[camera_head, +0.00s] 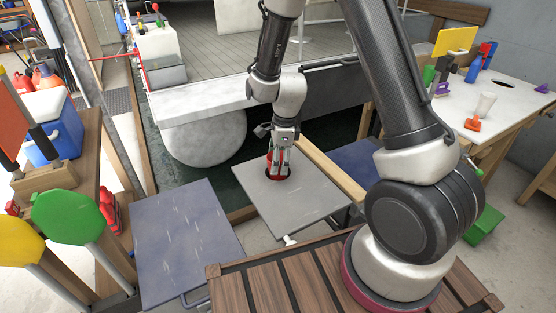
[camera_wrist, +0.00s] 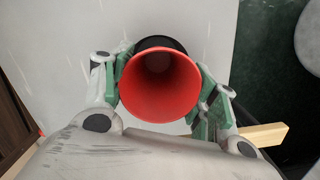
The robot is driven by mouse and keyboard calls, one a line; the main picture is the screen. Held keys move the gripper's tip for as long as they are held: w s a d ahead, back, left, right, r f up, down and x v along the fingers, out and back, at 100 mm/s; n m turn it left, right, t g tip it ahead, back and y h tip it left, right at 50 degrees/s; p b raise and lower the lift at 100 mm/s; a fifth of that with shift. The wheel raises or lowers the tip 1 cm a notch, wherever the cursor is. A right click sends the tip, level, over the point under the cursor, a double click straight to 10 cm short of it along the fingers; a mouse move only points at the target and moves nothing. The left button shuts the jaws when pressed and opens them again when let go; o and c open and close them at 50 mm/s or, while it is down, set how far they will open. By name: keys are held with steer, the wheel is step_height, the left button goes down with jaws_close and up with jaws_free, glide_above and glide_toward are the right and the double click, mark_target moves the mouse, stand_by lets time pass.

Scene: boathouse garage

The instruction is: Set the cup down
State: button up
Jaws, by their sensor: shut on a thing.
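The red cup (camera_wrist: 158,85) is between the fingers of my gripper (camera_wrist: 160,88) in the wrist view, its open mouth facing the camera and its inside empty. In the head view my gripper (camera_head: 281,160) points down over a light grey panel (camera_head: 310,196), and the cup (camera_head: 271,168) shows red behind the fingers. My gripper is shut on the cup. A dark round patch (camera_wrist: 160,43) shows just beyond the cup's rim in the wrist view, partly hidden by it. I cannot tell whether the cup's base touches the panel.
A blue-grey panel (camera_head: 184,245) lies left of the light panel. A wooden beam (camera_head: 333,172) runs along its far right side. A white bench (camera_head: 490,105) at the right holds a white cup, an orange block and other items. Green and yellow paddles stand at the left.

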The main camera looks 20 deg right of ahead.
steer(key=shift+f, duration=0.2)
steer(key=o, duration=1.1)
step_height(320, 180, up, 12)
steer(key=d, duration=0.1)
steer(key=shift+d, duration=0.2)
steer(key=shift+s, duration=0.1)
jaws_close()
stand_by(1.0)
